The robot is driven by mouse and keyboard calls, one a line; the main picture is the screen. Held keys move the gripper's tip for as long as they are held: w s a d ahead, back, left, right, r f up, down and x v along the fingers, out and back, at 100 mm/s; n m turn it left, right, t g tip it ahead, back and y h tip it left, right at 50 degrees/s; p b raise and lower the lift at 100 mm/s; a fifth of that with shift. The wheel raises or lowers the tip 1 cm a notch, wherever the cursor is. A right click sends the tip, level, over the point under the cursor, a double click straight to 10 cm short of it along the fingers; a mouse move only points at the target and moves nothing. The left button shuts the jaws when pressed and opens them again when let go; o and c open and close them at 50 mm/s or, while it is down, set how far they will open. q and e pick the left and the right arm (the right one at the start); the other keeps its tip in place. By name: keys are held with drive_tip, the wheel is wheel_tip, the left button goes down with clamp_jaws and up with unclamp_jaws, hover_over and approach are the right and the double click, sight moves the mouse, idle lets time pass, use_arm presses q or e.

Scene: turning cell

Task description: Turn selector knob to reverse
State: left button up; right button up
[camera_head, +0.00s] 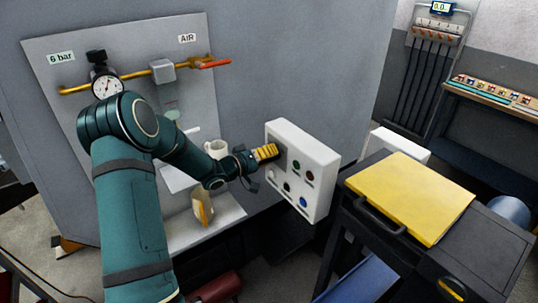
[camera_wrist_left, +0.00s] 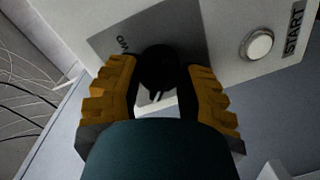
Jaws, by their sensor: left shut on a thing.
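The white control box (camera_head: 325,169) is mounted on the grey cabinet wall and carries several buttons. My left gripper (camera_head: 268,152) is at the left part of its front face, with its yellow-padded fingers around the selector knob. In the left wrist view, the black selector knob (camera_wrist_left: 159,68) sits between the fingertips of the left gripper (camera_wrist_left: 160,85), on a dark plate with lettering partly hidden. The knob's pointer setting cannot be read. In the head view the knob is hidden by the gripper. My right gripper is not in view.
A white START button (camera_wrist_left: 259,44) is right of the knob. A yellow folder-like panel (camera_head: 410,196) lies on a dark cart at right. A white mug (camera_head: 215,149) and a shelf (camera_head: 205,228) are left of the box. An air gauge (camera_head: 107,86) is on the wall panel.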

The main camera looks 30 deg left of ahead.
use_arm(q)
drive_tip(key=shift+w+r+n, duration=0.1)
drive_tip(key=shift+r+n, duration=0.1)
drive_tip(key=shift+n, duration=0.1)
idle(0.4)
drive_tip(key=o, duration=1.2)
drive_tip(key=shift+f, duration=0.1)
drive_tip(key=v, duration=1.2)
drive_tip(key=shift+f, duration=0.1)
